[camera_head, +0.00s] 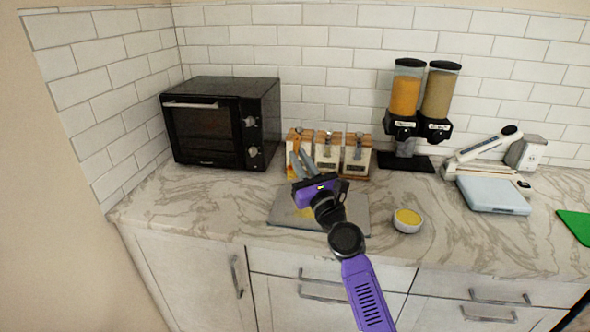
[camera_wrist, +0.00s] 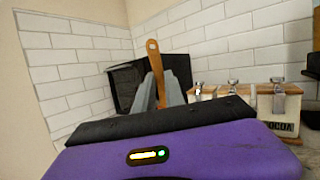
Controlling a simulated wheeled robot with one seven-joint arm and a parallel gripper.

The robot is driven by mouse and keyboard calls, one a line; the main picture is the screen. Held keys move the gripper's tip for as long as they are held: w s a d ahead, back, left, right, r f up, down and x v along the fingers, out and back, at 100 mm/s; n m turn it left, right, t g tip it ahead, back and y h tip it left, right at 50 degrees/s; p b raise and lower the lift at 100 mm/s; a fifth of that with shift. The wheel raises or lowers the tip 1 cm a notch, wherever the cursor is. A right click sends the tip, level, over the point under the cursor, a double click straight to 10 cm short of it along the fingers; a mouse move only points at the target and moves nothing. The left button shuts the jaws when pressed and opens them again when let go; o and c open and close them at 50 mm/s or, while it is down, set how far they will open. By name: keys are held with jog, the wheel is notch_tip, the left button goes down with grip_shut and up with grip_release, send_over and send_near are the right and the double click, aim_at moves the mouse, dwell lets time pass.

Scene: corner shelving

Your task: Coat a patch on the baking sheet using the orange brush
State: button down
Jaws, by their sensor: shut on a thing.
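My gripper (camera_head: 301,163) is above the back left part of the baking sheet, its fingers pointing toward the canisters and the wall. In the wrist view my gripper (camera_wrist: 164,92) is shut on the orange brush (camera_wrist: 154,58), whose handle stands up between the fingers. The brush's bristle end is hidden there. The grey baking sheet (camera_head: 352,213) lies flat on the counter and is partly covered by my arm. A yellow patch shows on it beside my gripper. I cannot tell whether the brush touches the sheet.
A white bowl of yellow content (camera_head: 407,220) stands right of the sheet. Wooden-lidded canisters (camera_head: 327,150) stand behind it. A black oven (camera_head: 222,122) is at left, dispensers (camera_head: 420,100) and a sealer or scale (camera_head: 492,192) at right.

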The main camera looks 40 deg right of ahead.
jog(key=f+b, duration=0.4)
jog(key=b, duration=0.1)
jog(key=shift+s+a+f, duration=0.3)
jog(key=shift+s, duration=0.1)
